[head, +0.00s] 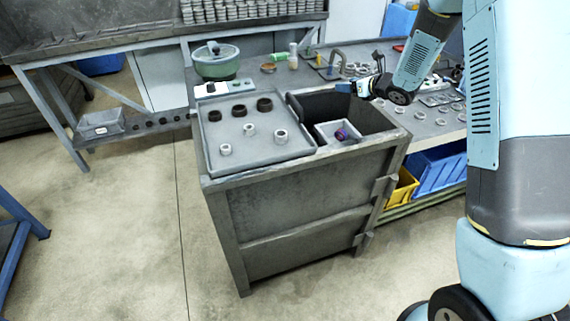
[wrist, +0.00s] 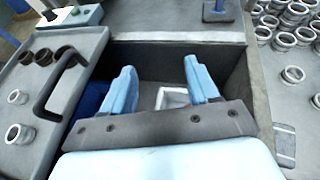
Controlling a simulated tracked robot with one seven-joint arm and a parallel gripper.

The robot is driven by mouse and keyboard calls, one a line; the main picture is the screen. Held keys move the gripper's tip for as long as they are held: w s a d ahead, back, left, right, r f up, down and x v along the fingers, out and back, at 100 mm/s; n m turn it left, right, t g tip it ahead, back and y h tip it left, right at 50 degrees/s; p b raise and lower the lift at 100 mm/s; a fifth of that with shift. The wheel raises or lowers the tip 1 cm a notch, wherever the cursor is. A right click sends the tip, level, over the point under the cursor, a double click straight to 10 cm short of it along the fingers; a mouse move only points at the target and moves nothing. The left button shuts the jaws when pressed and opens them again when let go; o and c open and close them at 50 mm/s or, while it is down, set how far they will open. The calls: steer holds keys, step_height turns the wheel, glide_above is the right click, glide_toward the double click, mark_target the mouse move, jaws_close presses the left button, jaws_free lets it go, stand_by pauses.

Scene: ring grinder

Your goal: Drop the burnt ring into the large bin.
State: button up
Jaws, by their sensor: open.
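My gripper (head: 351,88) is open above the back of the large bin (head: 371,114), a dark open compartment in the metal cabinet. In the wrist view its two blue fingers (wrist: 160,72) stand apart with nothing between them, over the bin (wrist: 180,55). A small purple ring-like piece (head: 341,134) is in the bin area, at a small white box (head: 323,132). Whether it lies in the box or against it is unclear. The white box (wrist: 172,97) also shows below the fingers. Three dark brown rings (head: 239,111) stand on the tray left of the bin.
The tray (head: 214,142) also holds pale grey rings (head: 281,136). A black bent handle (wrist: 60,80) rises beside the bin. The workbench behind carries a green bowl (head: 216,66) and many loose rings (wrist: 292,74). Floor left of the cabinet is clear.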

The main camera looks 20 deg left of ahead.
steer(key=v, duration=1.3)
steer(key=shift+s+d, duration=0.2)
steer(key=shift+r, duration=0.15)
steer(key=s+d+r+m+t+h, duration=0.1)
steer(key=s+d+r+m+h, duration=0.55)
steer(key=m, duration=0.55)
steer(key=s+d+r+m+t+h, duration=0.25)
steer(key=d+r+m, duration=0.6)
steer(key=m, duration=0.45)
steer(key=s+m+g+h, duration=0.1)
steer(key=s+m+g, duration=0.5)
steer(key=s+m, duration=1.4)
steer(key=s, duration=0.8)
steer(key=shift+m+g, duration=0.35)
steer(key=shift+m, duration=0.05)
steer(key=shift+d, duration=0.1)
